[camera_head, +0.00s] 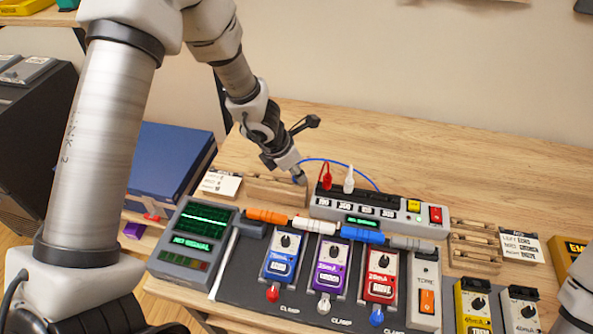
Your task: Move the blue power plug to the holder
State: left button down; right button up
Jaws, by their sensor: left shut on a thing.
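My left gripper (296,174) is shut on the blue power plug (300,179), which is small and mostly hidden by the fingers. It is at the right end of a wooden holder (262,190), behind the pedal row; I cannot tell whether the plug touches the wood. A thin blue cable (345,165) arcs from the gripper to behind the power strip (375,210). A red plug (326,177) and a white plug (349,180) stand upright in the strip. Another wooden holder (475,250) is at the right. My right gripper is out of view.
Blue, purple and red pedals (330,268) stand on a dark board in front of the strip, with a green-screen meter (192,240) at their left. Yellow and white pedals (472,305) are at the lower right. The wooden table (440,155) behind the strip is clear.

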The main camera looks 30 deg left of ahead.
pick_arm(q)
jog(key=shift+f, duration=0.25)
dwell(0.4)
jog(key=c, duration=0.5)
grip_release()
jog(key=shift+c, duration=0.2)
jog(key=shift+r+p, duration=3.15)
jog(key=shift+r, duration=0.4)
